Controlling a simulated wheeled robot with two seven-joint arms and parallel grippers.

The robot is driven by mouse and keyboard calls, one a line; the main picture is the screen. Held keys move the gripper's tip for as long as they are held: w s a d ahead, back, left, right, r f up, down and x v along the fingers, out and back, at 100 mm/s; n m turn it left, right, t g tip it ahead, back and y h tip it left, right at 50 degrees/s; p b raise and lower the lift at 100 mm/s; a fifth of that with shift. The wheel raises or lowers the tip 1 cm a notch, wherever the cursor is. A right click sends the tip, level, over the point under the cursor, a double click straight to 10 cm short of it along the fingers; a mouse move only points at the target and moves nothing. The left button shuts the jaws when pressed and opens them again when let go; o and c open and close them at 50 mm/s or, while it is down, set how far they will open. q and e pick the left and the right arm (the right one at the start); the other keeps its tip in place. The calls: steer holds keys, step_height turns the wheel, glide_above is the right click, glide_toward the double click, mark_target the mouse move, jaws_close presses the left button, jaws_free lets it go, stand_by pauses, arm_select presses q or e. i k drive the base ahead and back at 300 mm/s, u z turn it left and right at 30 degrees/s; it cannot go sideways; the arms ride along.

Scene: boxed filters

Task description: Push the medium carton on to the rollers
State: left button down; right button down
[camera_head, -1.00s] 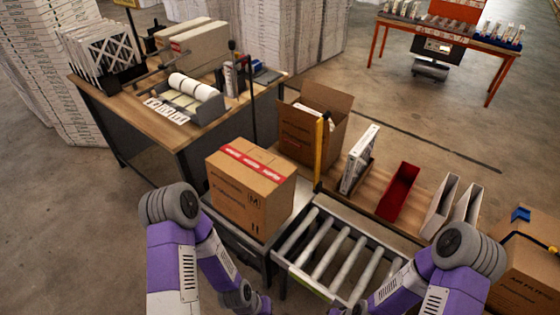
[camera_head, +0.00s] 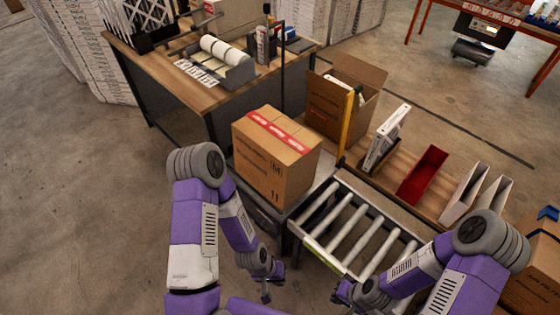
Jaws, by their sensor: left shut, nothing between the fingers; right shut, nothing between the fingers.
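The medium carton (camera_head: 262,161) is a closed brown box with red-and-white tape along its top. It stands upright on a grey surface (camera_head: 318,184) at the left end of the rollers (camera_head: 358,236). The roller bed is bare where I see it. My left gripper (camera_head: 266,294) hangs below and in front of the carton, apart from it, shut and empty. My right gripper (camera_head: 337,296) is at the bottom, in front of the rollers, shut and empty. It is small and partly cut off by its own wrist.
Behind the rollers a wooden shelf holds an open carton (camera_head: 330,108), a white boxed filter (camera_head: 388,136), a red bin (camera_head: 422,172) and white holders (camera_head: 466,192). A workbench (camera_head: 190,98) is back left.

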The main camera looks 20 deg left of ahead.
mark_target(281, 184)
steer(key=u, duration=2.25)
steer(key=i, duration=1.7)
steer(key=z, duration=3.1)
